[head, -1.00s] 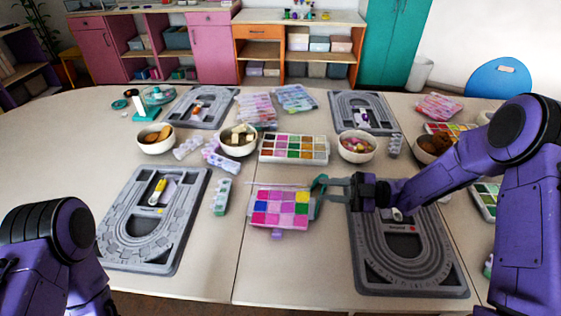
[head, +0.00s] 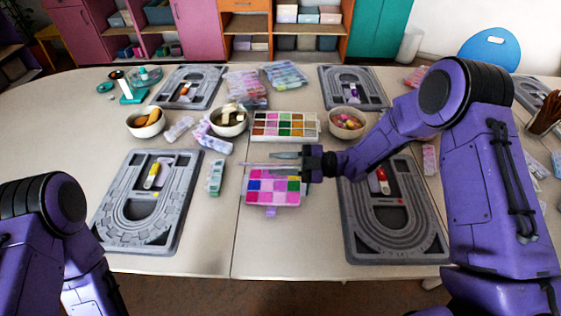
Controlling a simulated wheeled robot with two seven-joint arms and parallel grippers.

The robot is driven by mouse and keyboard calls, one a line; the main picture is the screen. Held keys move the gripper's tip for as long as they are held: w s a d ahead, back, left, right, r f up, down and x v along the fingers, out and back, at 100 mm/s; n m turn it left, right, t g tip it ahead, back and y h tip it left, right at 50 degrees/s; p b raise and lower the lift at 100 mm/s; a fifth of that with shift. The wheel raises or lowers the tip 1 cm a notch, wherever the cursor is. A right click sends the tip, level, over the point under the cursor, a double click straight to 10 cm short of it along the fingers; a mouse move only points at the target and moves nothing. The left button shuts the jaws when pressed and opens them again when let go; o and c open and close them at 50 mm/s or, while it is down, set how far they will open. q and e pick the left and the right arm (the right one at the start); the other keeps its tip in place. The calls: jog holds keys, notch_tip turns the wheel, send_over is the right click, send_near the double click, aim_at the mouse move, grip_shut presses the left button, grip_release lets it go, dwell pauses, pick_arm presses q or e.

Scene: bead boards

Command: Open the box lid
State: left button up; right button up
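The bead box (head: 272,190) is a shallow case with pink, purple, blue, yellow and green compartments, on the table in the middle of the head view. My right gripper (head: 289,158) is over the box's back right corner, fingers pointing left. I cannot tell how far apart its fingers are or whether it touches the lid. My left gripper is out of view.
A grey bead board (head: 148,238) lies left of the box, and another (head: 394,247) lies to its right, under my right arm. A tray of colored beads (head: 284,127) and bowls (head: 228,119) stand behind. The table in front of the box is clear.

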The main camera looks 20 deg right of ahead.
jog(key=shift+w+f, duration=0.1)
grip_shut()
dwell(1.2)
